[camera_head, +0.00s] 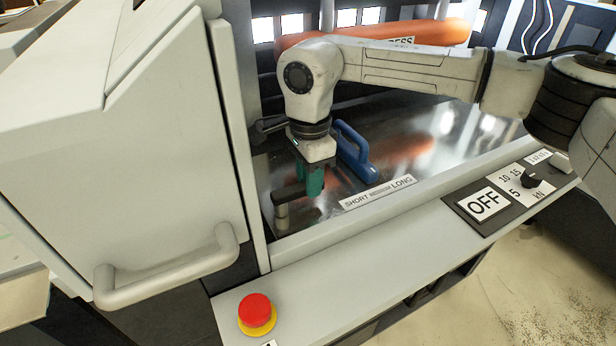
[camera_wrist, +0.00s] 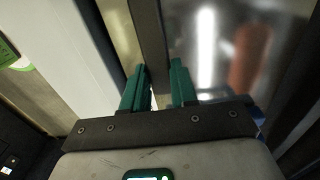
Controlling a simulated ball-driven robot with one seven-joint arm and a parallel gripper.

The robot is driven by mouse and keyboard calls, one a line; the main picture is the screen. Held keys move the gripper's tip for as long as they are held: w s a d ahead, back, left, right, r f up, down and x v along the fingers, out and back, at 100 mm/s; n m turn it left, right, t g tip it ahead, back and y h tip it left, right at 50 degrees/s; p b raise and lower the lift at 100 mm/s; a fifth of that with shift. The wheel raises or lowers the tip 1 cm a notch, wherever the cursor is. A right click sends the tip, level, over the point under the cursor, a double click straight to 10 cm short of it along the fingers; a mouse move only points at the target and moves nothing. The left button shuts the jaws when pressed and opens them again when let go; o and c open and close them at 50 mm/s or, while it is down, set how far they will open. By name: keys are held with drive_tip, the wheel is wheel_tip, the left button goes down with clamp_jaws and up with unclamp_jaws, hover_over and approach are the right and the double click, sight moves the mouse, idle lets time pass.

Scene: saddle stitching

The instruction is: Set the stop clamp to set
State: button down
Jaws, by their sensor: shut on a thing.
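My gripper (camera_head: 309,188), with green fingers, reaches down over the shiny metal bed inside the machine. It is shut on a dark bar, which I take to be the lever of the stop clamp (camera_head: 287,195). A short grey cylinder stands under the lever's left end. In the wrist view, the dark bar (camera_wrist: 150,40) runs between the two green fingers of my gripper (camera_wrist: 161,85). The held part is mostly hidden by the fingers. No label that tells the clamp's setting is readable.
A blue handle (camera_head: 353,155) stands just right of my gripper. An open white door (camera_head: 130,150) is close on the left. The red button (camera_head: 256,310), OFF sign (camera_head: 484,203) and kN dial (camera_head: 530,181) are along the front.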

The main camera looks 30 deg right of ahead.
idle(0.3)
drive_tip(key=c, duration=0.9)
unclamp_jaws()
wheel_tip(320, 180, up, 11)
drive_tip(key=shift+f+b, duration=0.1)
drive_tip(key=shift+b, duration=0.7)
